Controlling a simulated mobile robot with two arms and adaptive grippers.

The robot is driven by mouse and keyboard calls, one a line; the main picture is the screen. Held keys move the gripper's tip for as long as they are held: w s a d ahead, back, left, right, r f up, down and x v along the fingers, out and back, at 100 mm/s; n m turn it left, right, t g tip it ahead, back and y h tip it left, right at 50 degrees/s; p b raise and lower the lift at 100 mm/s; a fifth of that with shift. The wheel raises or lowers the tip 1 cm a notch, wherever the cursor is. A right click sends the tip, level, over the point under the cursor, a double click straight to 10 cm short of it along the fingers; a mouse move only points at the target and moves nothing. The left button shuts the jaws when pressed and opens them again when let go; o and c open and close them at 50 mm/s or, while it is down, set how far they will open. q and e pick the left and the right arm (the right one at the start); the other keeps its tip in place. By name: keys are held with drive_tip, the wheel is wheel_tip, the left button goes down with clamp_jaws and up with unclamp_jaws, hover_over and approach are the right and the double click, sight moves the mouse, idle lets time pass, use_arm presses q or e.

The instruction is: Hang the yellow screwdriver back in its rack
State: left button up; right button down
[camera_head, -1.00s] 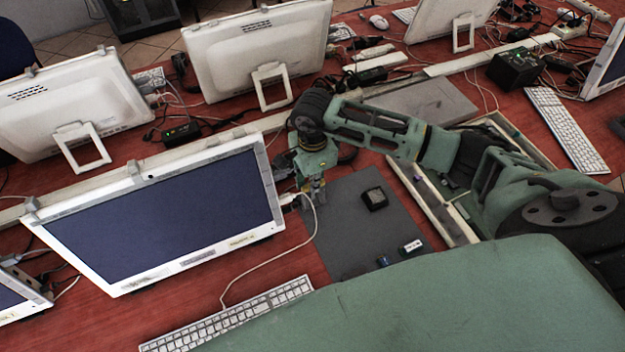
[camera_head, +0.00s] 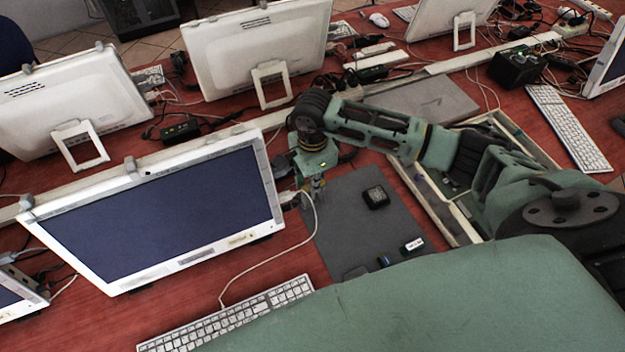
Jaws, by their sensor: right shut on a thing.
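My right arm comes in from the right, and its gripper (camera_head: 314,188) points down at the left edge of the dark grey mat (camera_head: 345,225), beside the right edge of the front monitor. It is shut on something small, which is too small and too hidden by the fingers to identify. Specks of yellow show by the gripper, but I cannot tell whether they are the yellow screwdriver. I cannot make out the screwdriver or its rack anywhere. My left gripper is out of view.
A white cable (camera_head: 262,262) runs close to the gripper. The front monitor (camera_head: 160,210) stands immediately left. A black block (camera_head: 375,197) and small items lie on the mat. A shallow tray (camera_head: 455,222) lies under my right arm. A keyboard (camera_head: 225,318) lies in front.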

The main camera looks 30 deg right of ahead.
drive_tip(key=shift+f, duration=0.15)
drive_tip(key=c, duration=1.7)
unclamp_jaws()
wheel_tip(320, 180, up, 12)
drive_tip(key=shift+r, duration=0.1)
wheel_tip(320, 180, up, 6)
drive_tip(key=shift+f+p, duration=0.1)
drive_tip(key=shift+p, duration=1.15)
